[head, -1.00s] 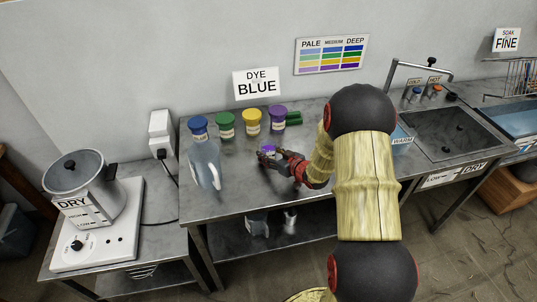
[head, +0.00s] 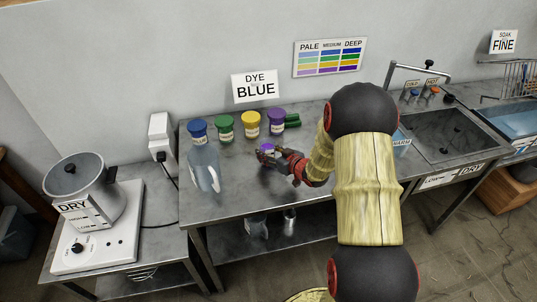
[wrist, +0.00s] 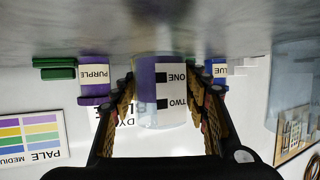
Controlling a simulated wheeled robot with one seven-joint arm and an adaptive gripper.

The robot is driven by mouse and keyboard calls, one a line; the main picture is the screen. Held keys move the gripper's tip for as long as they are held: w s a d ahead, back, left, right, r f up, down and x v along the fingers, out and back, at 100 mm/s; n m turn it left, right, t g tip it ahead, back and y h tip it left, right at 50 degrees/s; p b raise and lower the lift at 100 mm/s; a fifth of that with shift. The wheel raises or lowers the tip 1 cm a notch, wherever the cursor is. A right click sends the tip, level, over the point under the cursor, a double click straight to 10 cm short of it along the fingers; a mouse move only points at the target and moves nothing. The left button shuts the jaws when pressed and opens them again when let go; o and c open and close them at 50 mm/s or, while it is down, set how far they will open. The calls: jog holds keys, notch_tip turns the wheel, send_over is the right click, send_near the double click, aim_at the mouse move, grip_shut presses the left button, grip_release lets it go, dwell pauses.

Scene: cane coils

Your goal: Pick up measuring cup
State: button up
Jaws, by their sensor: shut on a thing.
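The measuring cup (head: 267,148) is a small clear cup with purple on it, above the steel table in front of the jars. In the wrist view, which is upside down, the cup (wrist: 147,118) shows a white scale marked ONE and TWO. My gripper (head: 273,156) reaches it from the right and is shut on it. In the wrist view the fingers of my gripper (wrist: 168,98) lie on both sides of the cup. The cup looks upright. I cannot tell exactly how far its base is from the table.
Blue (head: 197,131), green (head: 225,127), yellow (head: 251,124) and purple (head: 277,123) lidded jars stand behind. A clear jug (head: 205,170) stands at the left. A sink (head: 445,130) is at the right. A pot (head: 85,188) stands on a hotplate at far left. The table front is clear.

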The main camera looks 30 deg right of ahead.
jog(key=shift+s+d+r, duration=0.1)
jog(key=shift+d+r, duration=0.05)
jog(key=shift+r, duration=0.5)
jog(key=s+d+r+p, duration=0.5)
jog(key=s+d+r, duration=0.2)
jog(key=s+r, duration=0.2)
jog(key=shift+s+d, duration=0.2)
jog(key=shift+s, duration=0.9)
